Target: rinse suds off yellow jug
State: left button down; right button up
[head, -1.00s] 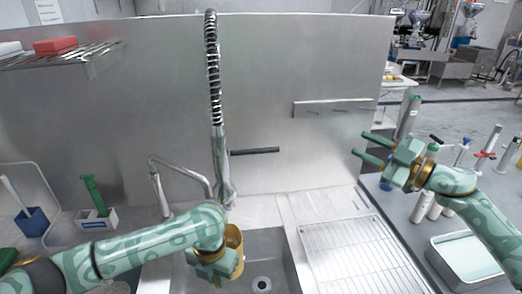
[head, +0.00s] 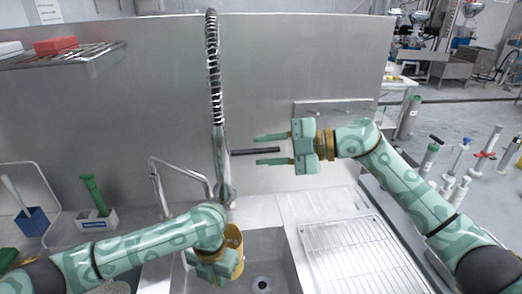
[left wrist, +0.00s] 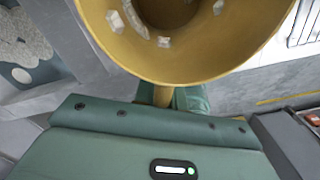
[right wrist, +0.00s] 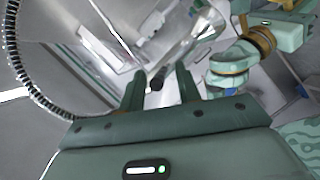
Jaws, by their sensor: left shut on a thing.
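The yellow jug (head: 232,240) is over the left part of the sink (head: 262,250), partly hidden by my left arm. My left gripper (head: 213,268) is shut on it. In the left wrist view the jug's open mouth (left wrist: 190,68) shows several pale suds patches inside, and its handle (left wrist: 163,95) runs down between the fingers. A tall tap (head: 214,80) with a coiled spring stands behind the sink. A black lever (head: 250,151) sticks out to its right. My right gripper (head: 272,150) is open, its fingers above and below the lever's end in the head view; contact cannot be told.
A lower bent faucet (head: 180,167) stands left of the tall tap. A wire drain rack (head: 360,255) lies right of the sink. A steel splash wall (head: 310,60) stands behind. A caddy with a green-handled brush (head: 95,195) is at the left.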

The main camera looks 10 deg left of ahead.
jog(key=shift+x, duration=0.75)
grip_shut()
jog(key=shift+f+y, duration=0.5)
jog(key=shift+y, duration=0.3)
grip_release()
